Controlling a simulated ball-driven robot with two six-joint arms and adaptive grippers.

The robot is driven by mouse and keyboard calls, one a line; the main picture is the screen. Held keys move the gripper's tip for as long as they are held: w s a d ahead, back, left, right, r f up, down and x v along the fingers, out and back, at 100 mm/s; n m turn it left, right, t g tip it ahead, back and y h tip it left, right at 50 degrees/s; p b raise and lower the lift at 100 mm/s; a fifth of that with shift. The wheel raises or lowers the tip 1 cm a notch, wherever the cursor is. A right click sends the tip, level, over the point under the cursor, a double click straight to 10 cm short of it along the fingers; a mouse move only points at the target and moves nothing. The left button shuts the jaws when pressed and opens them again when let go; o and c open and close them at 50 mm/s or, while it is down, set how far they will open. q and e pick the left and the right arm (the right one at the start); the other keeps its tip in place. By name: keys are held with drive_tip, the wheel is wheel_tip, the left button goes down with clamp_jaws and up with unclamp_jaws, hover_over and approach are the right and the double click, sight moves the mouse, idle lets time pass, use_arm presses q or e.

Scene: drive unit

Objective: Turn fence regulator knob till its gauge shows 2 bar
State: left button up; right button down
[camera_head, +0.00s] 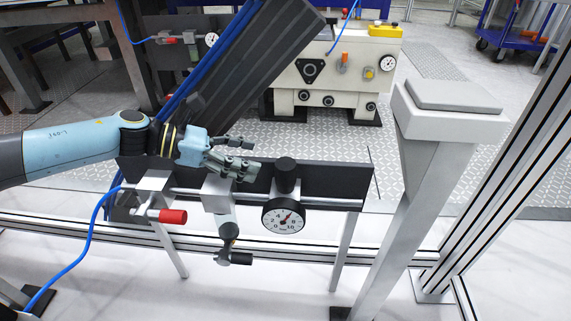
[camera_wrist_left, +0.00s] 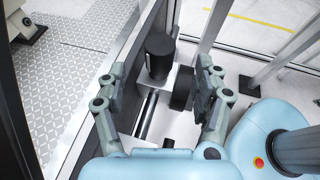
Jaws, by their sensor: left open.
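The fence regulator has a black knob (camera_head: 287,173) on top and a round white gauge (camera_head: 284,215) below it. The gauge needle points up and to the right, but I cannot read its value surely. My left gripper (camera_head: 252,158) is open, to the left of the knob and apart from it. In the left wrist view the open fingers (camera_wrist_left: 160,95) frame the knob (camera_wrist_left: 159,55), which stands upright ahead of them. The gauge shows there edge-on as a dark disc (camera_wrist_left: 183,88) near the right finger. My right gripper is in neither view.
A valve with a red handle (camera_head: 172,216) and a filter unit with a black end (camera_head: 235,258) sit left of the gauge on the same line. A grey post (camera_head: 425,160) stands to the right. A cream machine (camera_head: 335,75) with another gauge is behind.

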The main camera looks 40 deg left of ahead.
sight(282, 164)
use_arm(q)
drive_tip(key=x, duration=0.8)
drive_tip(key=shift+r+b, duration=0.1)
drive_tip(key=shift+b, duration=0.2)
drive_tip(key=shift+w+d+f, duration=0.25)
drive_tip(key=shift+w+d, duration=0.05)
drive_tip(key=shift+w, duration=0.1)
drive_tip(key=c, duration=1.2)
